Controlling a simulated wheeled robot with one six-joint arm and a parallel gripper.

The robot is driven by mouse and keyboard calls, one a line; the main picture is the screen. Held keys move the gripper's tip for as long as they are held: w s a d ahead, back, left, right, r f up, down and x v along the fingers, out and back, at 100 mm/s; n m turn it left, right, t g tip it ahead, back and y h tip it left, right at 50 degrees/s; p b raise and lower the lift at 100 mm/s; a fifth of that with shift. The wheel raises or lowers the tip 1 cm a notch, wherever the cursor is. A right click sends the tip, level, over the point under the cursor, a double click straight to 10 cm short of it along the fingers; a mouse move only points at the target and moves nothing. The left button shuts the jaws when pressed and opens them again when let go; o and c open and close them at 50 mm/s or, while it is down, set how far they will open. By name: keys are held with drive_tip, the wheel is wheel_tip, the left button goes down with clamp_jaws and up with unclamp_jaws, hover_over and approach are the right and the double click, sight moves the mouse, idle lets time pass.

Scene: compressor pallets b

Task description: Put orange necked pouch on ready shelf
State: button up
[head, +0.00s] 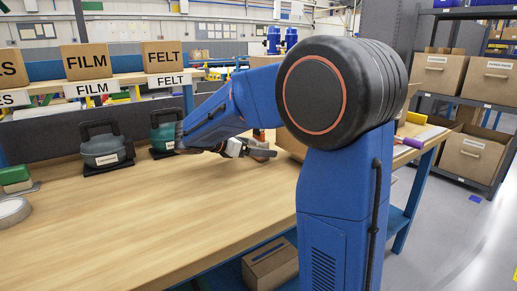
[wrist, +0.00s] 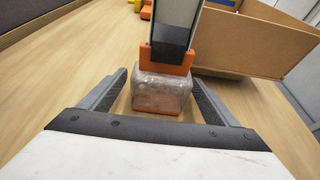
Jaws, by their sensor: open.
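What looks like the orange necked pouch (wrist: 160,92) has a clear, greyish body with an orange collar, and a dark and pale upper part rises from it. In the wrist view it sits between the two fingers of my gripper (wrist: 159,76), with a gap on each side. My gripper is open. In the head view my gripper (head: 258,152) is low over the wooden bench, and my own arm hides part of this area. No shelf with a legible ready label shows.
An open cardboard box (wrist: 240,45) stands close beyond the right finger. A rack with cardboard boxes (head: 473,155) stands at right. The bench's front middle is clear.

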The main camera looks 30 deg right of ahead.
drive_tip(key=shift+c, duration=0.6)
drive_tip(key=c, duration=1.1)
drive_tip(key=shift+r, duration=0.15)
wheel_tip(320, 180, up, 18)
drive_tip(key=shift+f, duration=0.1)
